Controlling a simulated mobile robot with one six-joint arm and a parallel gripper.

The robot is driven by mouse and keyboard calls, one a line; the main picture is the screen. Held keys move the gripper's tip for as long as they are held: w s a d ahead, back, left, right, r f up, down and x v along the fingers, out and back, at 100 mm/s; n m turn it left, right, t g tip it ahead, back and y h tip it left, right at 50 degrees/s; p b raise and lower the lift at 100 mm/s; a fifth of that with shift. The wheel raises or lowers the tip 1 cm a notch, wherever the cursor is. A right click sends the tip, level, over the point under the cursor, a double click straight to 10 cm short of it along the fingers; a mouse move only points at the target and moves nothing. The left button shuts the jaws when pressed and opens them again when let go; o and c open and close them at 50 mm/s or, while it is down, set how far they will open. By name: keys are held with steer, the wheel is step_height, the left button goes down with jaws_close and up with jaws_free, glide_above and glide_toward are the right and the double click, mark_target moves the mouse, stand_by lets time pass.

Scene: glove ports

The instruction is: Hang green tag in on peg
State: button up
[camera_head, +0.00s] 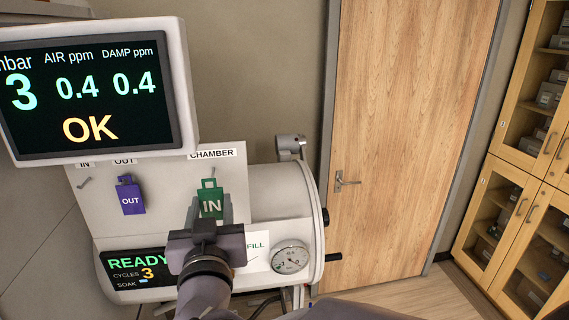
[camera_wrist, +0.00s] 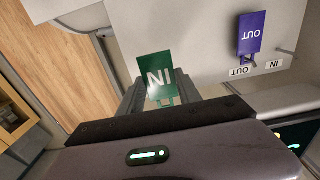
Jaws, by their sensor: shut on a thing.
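The green tag (camera_head: 205,207) with white IN lettering is upright in the head view, in front of the white panel below the CHAMBER label. My gripper (camera_head: 211,219) is shut on its lower part. In the wrist view the green tag (camera_wrist: 154,70) stands between the fingers (camera_wrist: 157,88), with its lettering upside down. A bare peg (camera_head: 84,183) sits below the IN label (camera_head: 85,164) at the panel's left. A small peg (camera_head: 213,170) shows just above the green tag's loop; I cannot tell whether they touch.
The purple OUT tag (camera_head: 130,197) hangs below the OUT label, between the IN peg and the green tag. A large monitor (camera_head: 90,90) overhangs the panel's upper left. A gauge (camera_head: 290,257) and cylinder are at the right, before a wooden door (camera_head: 400,120).

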steer(key=shift+w+d, duration=0.1)
steer(key=shift+w, duration=0.35)
steer(key=shift+w+a+f+p, duration=0.1)
steer(key=shift+w+a+p, duration=0.35)
steer(key=shift+w, duration=0.5)
steer(key=shift+p+x, duration=0.35)
steer(key=shift+x, duration=0.65)
steer(key=shift+w, duration=0.2)
jaws_close()
steer(key=shift+w+f+b, duration=0.2)
steer(key=shift+f+b, duration=0.15)
steer(key=shift+b, duration=0.15)
steer(key=shift+w+a+f+b, duration=0.15)
steer(key=shift+w+f+b, duration=0.1)
steer(key=shift+w+b, duration=0.3)
steer(key=shift+w, duration=0.1)
